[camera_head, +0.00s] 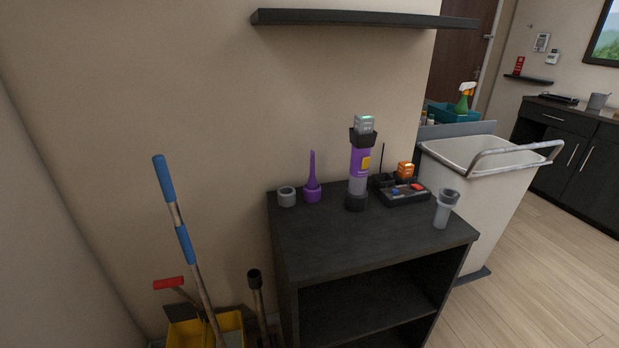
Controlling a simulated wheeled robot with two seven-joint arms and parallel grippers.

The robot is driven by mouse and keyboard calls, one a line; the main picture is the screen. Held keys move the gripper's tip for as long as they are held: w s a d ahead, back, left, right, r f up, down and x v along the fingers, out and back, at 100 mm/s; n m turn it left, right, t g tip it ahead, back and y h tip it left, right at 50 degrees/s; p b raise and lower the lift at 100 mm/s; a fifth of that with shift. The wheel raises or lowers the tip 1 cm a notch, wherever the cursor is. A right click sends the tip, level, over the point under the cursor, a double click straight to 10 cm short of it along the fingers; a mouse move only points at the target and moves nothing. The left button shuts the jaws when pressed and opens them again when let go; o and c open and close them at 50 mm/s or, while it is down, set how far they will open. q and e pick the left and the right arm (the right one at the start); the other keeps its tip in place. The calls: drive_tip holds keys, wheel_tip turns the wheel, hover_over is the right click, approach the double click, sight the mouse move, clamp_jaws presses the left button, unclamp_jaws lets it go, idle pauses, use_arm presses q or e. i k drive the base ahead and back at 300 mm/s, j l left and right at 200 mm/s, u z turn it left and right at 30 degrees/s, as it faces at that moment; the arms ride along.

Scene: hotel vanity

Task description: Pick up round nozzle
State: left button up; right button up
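Several attachments stand on the dark cabinet top (340,235). A short grey ring-shaped piece (287,197) with a round opening is at the back left. A purple piece with a tall pointed tip (313,183) stands just right of it. A grey piece with a wider dark round mouth (442,209) stands near the right edge. I cannot tell for sure which of the grey pieces is the round nozzle. A purple and grey handheld vacuum (358,170) stands upright between them. Neither of my grippers shows in this view.
A black tray (402,197) with a charger and an orange battery (405,170) sits right of the vacuum. The cabinet top's front is clear. A wall shelf (360,18) hangs above. A mop (185,245) leans at left; a white cart (480,190) stands at right.

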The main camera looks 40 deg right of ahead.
sight(447, 199)
drive_tip(key=z, duration=2.1)
